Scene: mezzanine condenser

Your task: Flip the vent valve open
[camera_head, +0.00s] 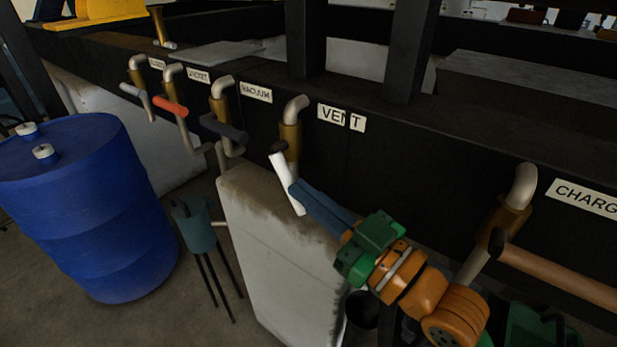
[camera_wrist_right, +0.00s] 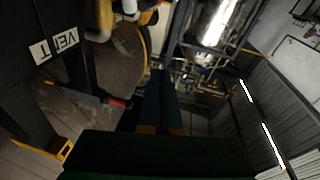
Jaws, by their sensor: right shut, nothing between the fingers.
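The vent valve (camera_head: 291,138) is a brass body with a pale bent pipe on top, left of the VENT label (camera_head: 341,117). Its white lever (camera_head: 286,182) slants down and to the right from a dark pivot. My right gripper (camera_head: 299,190) has its blue fingers shut and empty, with their tips at the lever's right side. I cannot tell whether they touch it. In the right wrist view the shut fingers (camera_wrist_right: 160,78) point away, and the VENT label (camera_wrist_right: 55,48) shows rotated at the left. The lever is not clear there. My left gripper is not in view.
More valves line the dark beam to the left, including VACUUM (camera_head: 223,105) with a dark handle and one with a red handle (camera_head: 170,106). The CHARGE valve (camera_head: 512,200) has a tan handle at right. A concrete block (camera_head: 270,255) stands below; a blue drum (camera_head: 90,210) is at left.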

